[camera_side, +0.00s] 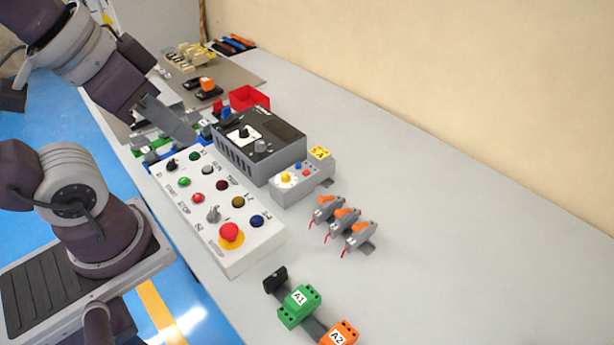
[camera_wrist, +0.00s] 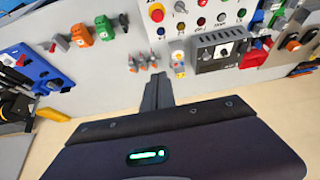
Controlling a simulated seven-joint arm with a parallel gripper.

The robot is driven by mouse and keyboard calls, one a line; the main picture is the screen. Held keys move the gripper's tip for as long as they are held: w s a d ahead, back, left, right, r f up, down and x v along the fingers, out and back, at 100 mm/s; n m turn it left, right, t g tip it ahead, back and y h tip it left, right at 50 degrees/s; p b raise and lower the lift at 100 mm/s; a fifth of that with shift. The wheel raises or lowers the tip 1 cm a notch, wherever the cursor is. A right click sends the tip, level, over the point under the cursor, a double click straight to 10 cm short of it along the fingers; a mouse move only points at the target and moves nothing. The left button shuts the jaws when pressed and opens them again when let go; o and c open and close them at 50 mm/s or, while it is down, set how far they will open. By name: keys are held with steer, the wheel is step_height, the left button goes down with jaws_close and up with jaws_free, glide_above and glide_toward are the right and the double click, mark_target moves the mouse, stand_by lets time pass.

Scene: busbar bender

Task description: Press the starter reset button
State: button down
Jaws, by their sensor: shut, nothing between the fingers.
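The starter (camera_side: 318,183) is a small grey box with a yellow label on the table, right of the black-topped grey unit. Its face carries a yellow knob (camera_side: 286,178), a small blue button (camera_side: 298,166) and a small red button (camera_side: 306,173). Any lettering marking reset is too small to read. In the wrist view the starter (camera_wrist: 178,64) appears just beyond and right of my fingertips. My gripper (camera_side: 190,136) is shut and empty. In the side view its fingertips appear by the far end of the white control panel, apart from the starter.
The white control panel (camera_side: 232,262) has several coloured buttons and a red mushroom knob (camera_side: 231,233). The grey unit (camera_side: 262,145) stands between it and the wall. Several orange-lever clips (camera_side: 345,214) and green and orange terminal blocks (camera_side: 300,305) lie nearer. The table's right side is clear.

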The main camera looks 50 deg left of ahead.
stand_by(0.4)
steer(key=m+t+h, duration=0.3)
steer(key=m+h, duration=0.1)
steer(key=m, duration=1)
glide_above(294, 168)
step_height(294, 168, down, 15)
steer(key=shift+f, duration=0.15)
steer(key=shift+d+f, duration=0.1)
steer(key=shift+f, duration=4.3)
